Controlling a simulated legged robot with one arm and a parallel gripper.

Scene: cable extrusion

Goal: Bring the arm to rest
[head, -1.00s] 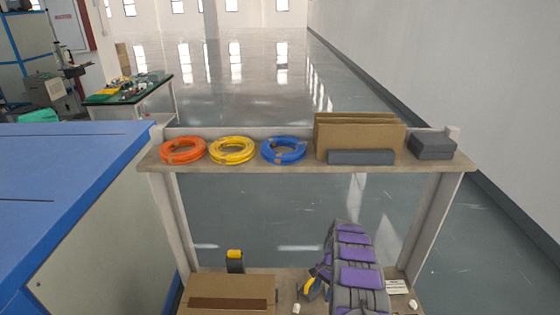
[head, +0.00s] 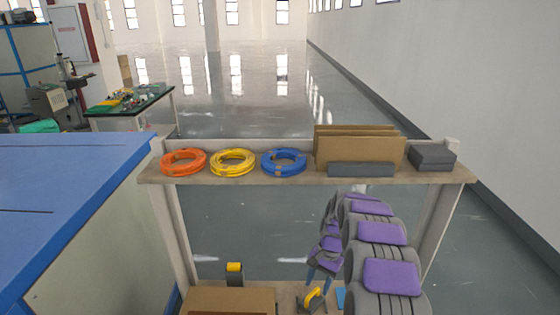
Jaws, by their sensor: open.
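My arm, with purple pads on grey links, rises from the bottom right in the head view and bends over in front of the rack. My gripper (head: 320,278) hangs down at the arm's far end, left of the thicker links. Its two fingers are apart and I see nothing between them. It is above the lower shelf, close over a yellow-and-black tape dispenser (head: 313,299); I cannot tell the exact gap.
The upper shelf (head: 225,176) holds orange (head: 183,153), yellow (head: 232,153) and blue (head: 284,153) cable coils, cardboard sheets (head: 360,148) and a grey box (head: 431,154). The lower shelf holds a cardboard box (head: 230,300) and another dispenser (head: 235,274). A blue-topped machine (head: 70,185) stands left.

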